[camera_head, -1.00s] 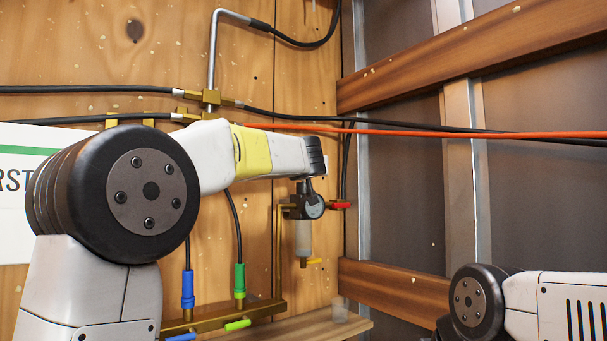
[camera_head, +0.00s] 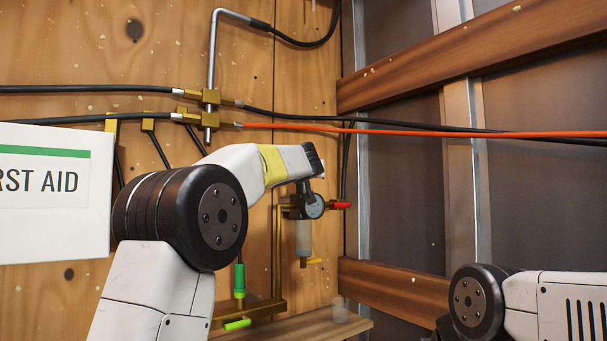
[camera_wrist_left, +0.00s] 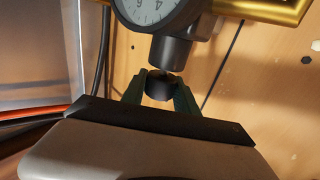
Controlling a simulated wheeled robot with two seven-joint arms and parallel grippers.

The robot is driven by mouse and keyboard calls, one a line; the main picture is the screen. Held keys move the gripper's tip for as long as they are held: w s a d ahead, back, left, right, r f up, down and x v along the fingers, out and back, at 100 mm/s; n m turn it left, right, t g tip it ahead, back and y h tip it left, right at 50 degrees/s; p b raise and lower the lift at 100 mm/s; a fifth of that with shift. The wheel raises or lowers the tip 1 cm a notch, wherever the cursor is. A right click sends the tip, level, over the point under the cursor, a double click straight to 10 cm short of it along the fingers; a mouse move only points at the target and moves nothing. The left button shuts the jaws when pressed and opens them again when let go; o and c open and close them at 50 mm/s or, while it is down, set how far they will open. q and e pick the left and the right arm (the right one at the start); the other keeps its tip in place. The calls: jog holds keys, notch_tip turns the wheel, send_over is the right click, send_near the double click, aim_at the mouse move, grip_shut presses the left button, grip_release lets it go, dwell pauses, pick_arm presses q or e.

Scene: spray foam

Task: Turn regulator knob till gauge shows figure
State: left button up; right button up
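The regulator (camera_head: 292,210) is mounted on the wooden wall, with its round gauge (camera_head: 314,206) facing out. In the left wrist view the gauge (camera_wrist_left: 150,8) is cut off by the top edge. A few of its figures show upside down, but I cannot make out a needle reading. The dark regulator knob (camera_wrist_left: 159,87) sits between the two fingers of my left gripper (camera_wrist_left: 160,92), which look closed on its sides. In the head view my left gripper (camera_head: 305,187) reaches the regulator from above. My right arm shows at the lower right, with its gripper out of view.
A red-handled valve (camera_head: 341,205) is right of the gauge, and a yellow handle (camera_head: 314,261) is below. An orange hose (camera_head: 400,131) and black hoses cross above my left arm. A white first aid box (camera_head: 55,225) is close to my left elbow. A wooden shelf (camera_head: 300,326) is below.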

pick_arm(q)
grip_shut()
jog(key=shift+a+m+h, duration=0.15)
jog(key=shift+m+h, duration=0.85)
jog(key=shift+h, duration=0.6)
jog(key=shift+w+a+m+g+h, duration=0.1)
jog(key=shift+m+g+h, duration=0.4)
jog(key=shift+m+h, duration=0.7)
jog(key=shift+d+m+g+h, duration=0.15)
jog(key=shift+m+g+h, duration=0.9)
jog(key=shift+h, duration=0.7)
jog(key=shift+d+m+g+h, duration=0.15)
jog(key=shift+m+g+h, duration=0.85)
jog(key=shift+h, duration=0.75)
jog(key=shift+m+g+h, duration=0.8)
jog(key=shift+m+g, duration=0.15)
jog(key=shift+d+f+m+g+h, duration=0.1)
jog(key=shift+m+g+h, duration=0.65)
jog(key=shift+g, duration=0.25)
jog(key=o, duration=0.7)
grip_release()
